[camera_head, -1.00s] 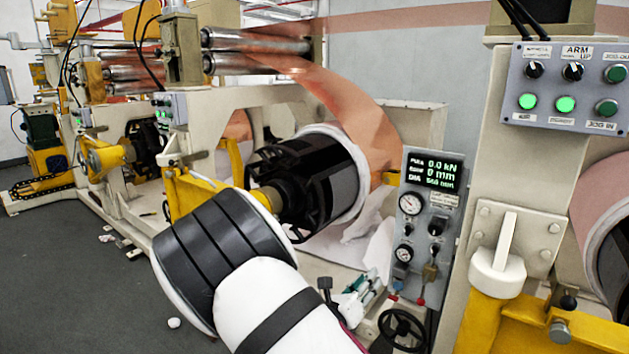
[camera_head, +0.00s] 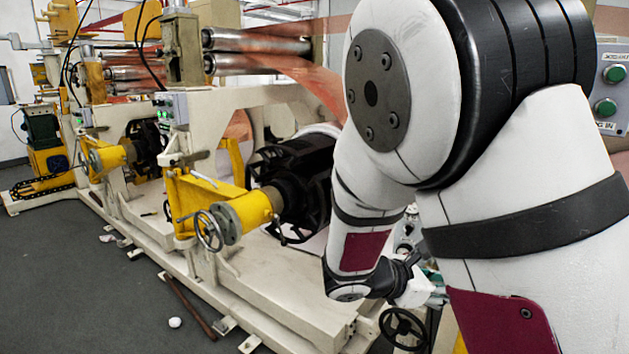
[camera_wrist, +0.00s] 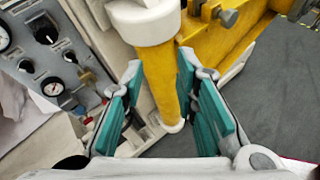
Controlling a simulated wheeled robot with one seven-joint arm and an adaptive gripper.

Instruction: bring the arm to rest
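My arm fills the right half of the head view, folded, with its wrist pointing down and right. My gripper (camera_head: 428,292) shows only in part there, near a black handwheel (camera_head: 402,328); my arm's links hide some of it. In the wrist view my gripper (camera_wrist: 160,72) has its two teal-padded fingers spread, with nothing held between them. A yellow post (camera_wrist: 160,85) with a pale top shows between and beyond the fingers. I cannot tell how far off it is.
The machine's pale frame (camera_head: 270,285) and yellow bracket with handwheel (camera_head: 220,222) stand left of my arm.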

